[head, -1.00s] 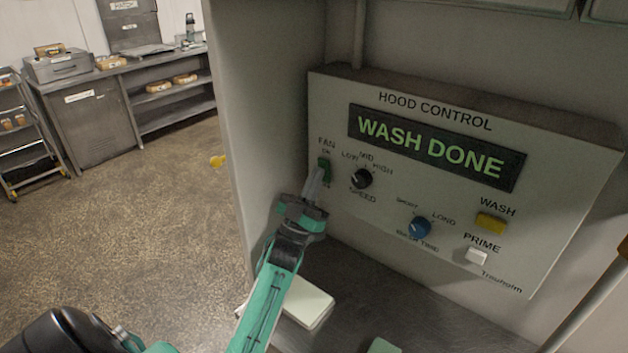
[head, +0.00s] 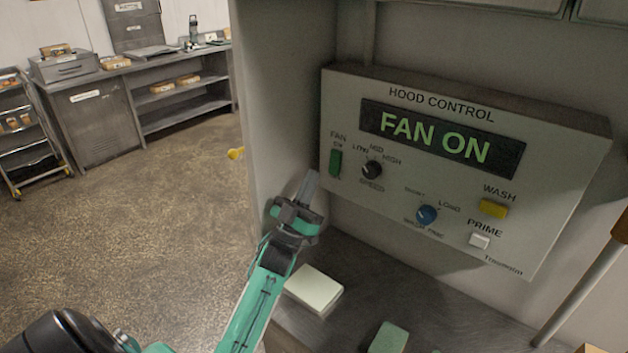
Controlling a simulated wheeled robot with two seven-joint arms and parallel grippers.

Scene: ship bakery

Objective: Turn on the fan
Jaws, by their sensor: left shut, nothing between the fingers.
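The hood control panel (head: 350,205) is a pale box on the wall. Its display (head: 440,138) reads "FAN ON" in green letters. The green fan switch (head: 335,163) is at the panel's left, under the labels "FAN" and "ON". My left gripper (head: 308,185) is shut and empty. It stands just below and left of the fan switch, apart from it in the picture. My right gripper is not in view.
A pale block (head: 314,290) and a green block (head: 389,338) lie on the metal counter below.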

